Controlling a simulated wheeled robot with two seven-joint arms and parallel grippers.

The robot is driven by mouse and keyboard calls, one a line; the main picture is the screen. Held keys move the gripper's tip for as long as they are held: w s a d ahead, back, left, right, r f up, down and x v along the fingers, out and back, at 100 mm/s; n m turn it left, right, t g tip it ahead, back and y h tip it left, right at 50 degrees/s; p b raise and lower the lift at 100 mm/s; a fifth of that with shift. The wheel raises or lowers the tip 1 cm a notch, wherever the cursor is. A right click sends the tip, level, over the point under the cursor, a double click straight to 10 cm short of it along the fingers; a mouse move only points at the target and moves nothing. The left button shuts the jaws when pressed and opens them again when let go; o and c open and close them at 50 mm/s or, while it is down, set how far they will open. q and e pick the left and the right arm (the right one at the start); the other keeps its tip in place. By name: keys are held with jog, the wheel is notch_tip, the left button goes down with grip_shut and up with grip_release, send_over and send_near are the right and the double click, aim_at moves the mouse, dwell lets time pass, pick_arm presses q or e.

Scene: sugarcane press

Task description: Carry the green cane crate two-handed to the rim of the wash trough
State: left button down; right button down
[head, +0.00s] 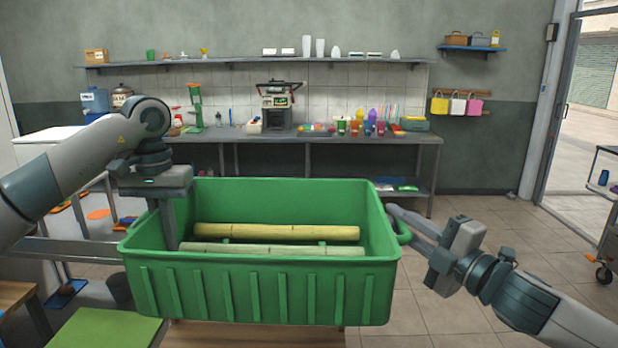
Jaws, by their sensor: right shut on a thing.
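The green cane crate (262,288) is in the middle foreground of the head view and looks about level. Two pale cane pieces, a yellowish one (277,232) and a greenish one (270,250), lie in it. My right gripper (398,216) is shut on the crate's right-end handle. My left gripper (168,222) is at the crate's left end, with a finger pointing down inside the left wall. Its other finger is hidden, so its grip is unclear. I cannot pick out the wash trough with certainty.
A wooden surface (255,336) shows below the crate; contact is hidden. A green-topped stool (105,328) is at lower left. A long workbench (330,139) with a press (281,107) and cups stands along the back wall. Tiled floor on the right is clear up to a cart (604,215).

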aim_at(149, 219)
pick_arm(q)
jog(key=shift+s+r, duration=0.1)
jog(key=shift+r, duration=0.1)
pick_arm(e)
jog(key=shift+s+r, duration=0.1)
jog(key=shift+r, duration=0.05)
